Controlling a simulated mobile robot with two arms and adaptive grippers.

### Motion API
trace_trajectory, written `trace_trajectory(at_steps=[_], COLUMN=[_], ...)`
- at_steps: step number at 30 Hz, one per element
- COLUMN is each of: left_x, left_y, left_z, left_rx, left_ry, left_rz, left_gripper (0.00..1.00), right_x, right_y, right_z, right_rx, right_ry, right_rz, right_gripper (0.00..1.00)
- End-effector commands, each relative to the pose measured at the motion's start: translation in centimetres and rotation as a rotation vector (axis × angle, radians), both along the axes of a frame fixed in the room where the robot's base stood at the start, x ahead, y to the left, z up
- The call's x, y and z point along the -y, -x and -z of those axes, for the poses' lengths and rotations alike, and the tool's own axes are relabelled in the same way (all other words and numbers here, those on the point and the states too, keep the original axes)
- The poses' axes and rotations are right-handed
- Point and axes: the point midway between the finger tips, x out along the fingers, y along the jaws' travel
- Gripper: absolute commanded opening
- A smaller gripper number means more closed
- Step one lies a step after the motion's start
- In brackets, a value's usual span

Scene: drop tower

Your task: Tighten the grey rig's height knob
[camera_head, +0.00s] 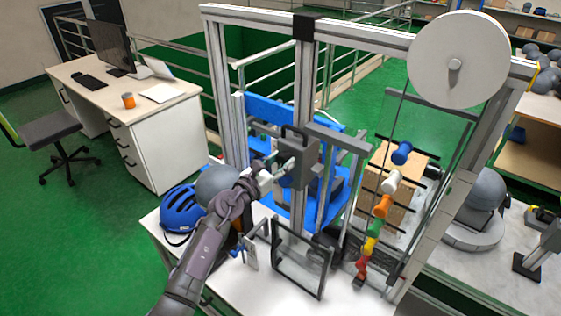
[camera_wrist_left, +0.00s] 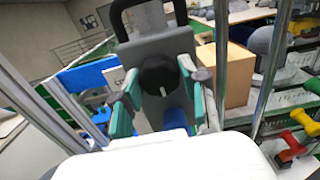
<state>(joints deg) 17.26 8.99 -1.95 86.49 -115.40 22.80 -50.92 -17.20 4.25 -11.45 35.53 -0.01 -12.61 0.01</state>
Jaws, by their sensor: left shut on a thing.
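The grey rig's carriage block (camera_head: 298,160) hangs on the upright post of the metal frame, with a dark handle on top. My left gripper (camera_head: 277,174) reaches it from the left, at its front face. In the left wrist view the black round height knob (camera_wrist_left: 158,76) with a pale pointer line sits on the grey block (camera_wrist_left: 160,45). The teal-lined fingers of my left gripper (camera_wrist_left: 158,92) stand on both sides of the knob, shut on it. The knob is hidden behind the gripper in the head view. My right gripper is not in view.
A blue helmet (camera_head: 182,208) and a grey ball-like headform (camera_head: 218,184) are beside my left arm. A dark-framed clear panel (camera_head: 300,262) stands in front. Coloured handles (camera_head: 382,206) line the right side, below a large white wheel (camera_head: 458,60).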

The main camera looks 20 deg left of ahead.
Motion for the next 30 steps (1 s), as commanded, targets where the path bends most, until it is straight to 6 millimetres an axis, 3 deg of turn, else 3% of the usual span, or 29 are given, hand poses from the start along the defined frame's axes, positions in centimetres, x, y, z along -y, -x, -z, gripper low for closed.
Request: trace_trajectory(at_steps=[12,30], left_x=[0.0,0.0], left_y=[0.0,0.0], left_z=[-0.2,-0.1], left_rx=[-0.099,-0.291], left_ry=[0.274,0.813], left_rz=[0.0,0.0], left_gripper=[0.08,0.08], right_x=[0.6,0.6], right_y=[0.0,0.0], right_z=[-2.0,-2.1], right_rx=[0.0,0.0], right_ry=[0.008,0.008], right_rz=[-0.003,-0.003], right_gripper=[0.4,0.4])
